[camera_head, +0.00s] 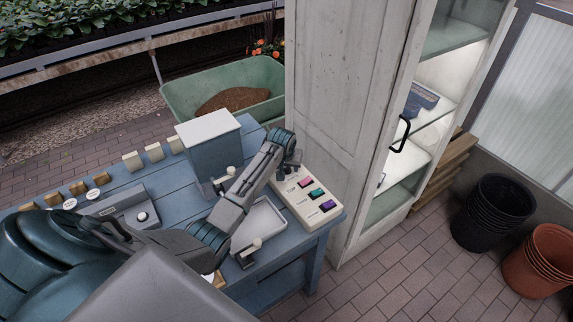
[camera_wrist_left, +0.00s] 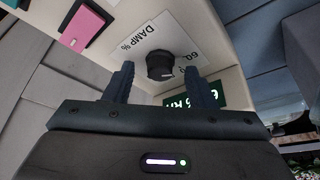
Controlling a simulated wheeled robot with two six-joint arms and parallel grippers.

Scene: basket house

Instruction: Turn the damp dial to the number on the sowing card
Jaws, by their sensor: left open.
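The damp dial (camera_wrist_left: 160,65) is a small black round knob on a pale panel (camera_head: 308,201), beside a "DAMP %" label (camera_wrist_left: 146,37). In the left wrist view it shows between the fingertips of my left gripper (camera_head: 289,163), which is open. I cannot tell whether the fingers touch it. A "60" mark shows beside the dial, and a green plate reading "% RH" (camera_wrist_left: 208,96) is partly hidden by a finger. In the head view my left gripper covers the dial's end of the panel. I cannot make out a sowing card. My right gripper is not in view.
Pink (camera_head: 305,183), green (camera_head: 316,194) and purple (camera_head: 327,206) switches sit on the panel's near part. The blue table (camera_head: 160,196) also holds a white-topped box (camera_head: 209,148), a grey tray (camera_head: 262,222) and a grey dial unit (camera_head: 121,207). A tall white cabinet (camera_head: 345,90) stands close behind.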

